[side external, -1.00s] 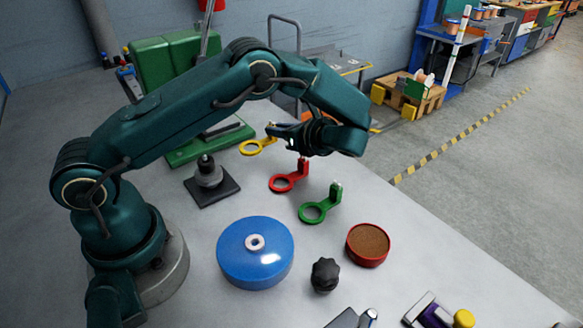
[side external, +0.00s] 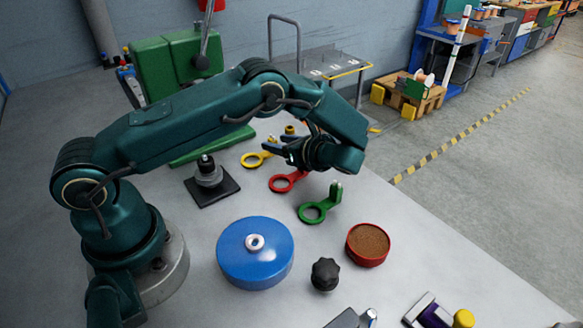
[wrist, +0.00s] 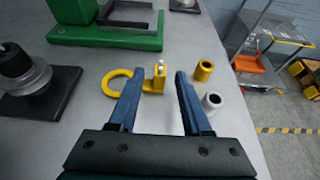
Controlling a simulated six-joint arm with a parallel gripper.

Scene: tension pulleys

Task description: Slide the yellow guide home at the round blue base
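The yellow guide (side external: 252,160) is a flat ring with an upright tab. It lies on the grey table, and my gripper partly hides it in the side view. In the wrist view the yellow guide (wrist: 155,80) has its ring to the left and its tab, with a pale top, in line with the gap between the fingers. My gripper (wrist: 157,82) is open and empty, with two blue fingers pointing toward the guide. In the side view my gripper (side external: 278,148) is above the table, near the guide. The round blue base (side external: 240,262) stands at the front, with a white ring on top.
The red guide (side external: 281,183) and green guide (side external: 313,213) stand nearby. A black-based pulley post (side external: 208,180) is to the left. Yellow (wrist: 203,70) and grey (wrist: 212,101) cylinders stand right of the fingers. A green machine (wrist: 100,38) is behind. A red-rimmed dish (side external: 368,246) and black knob (side external: 325,275) are by the blue base.

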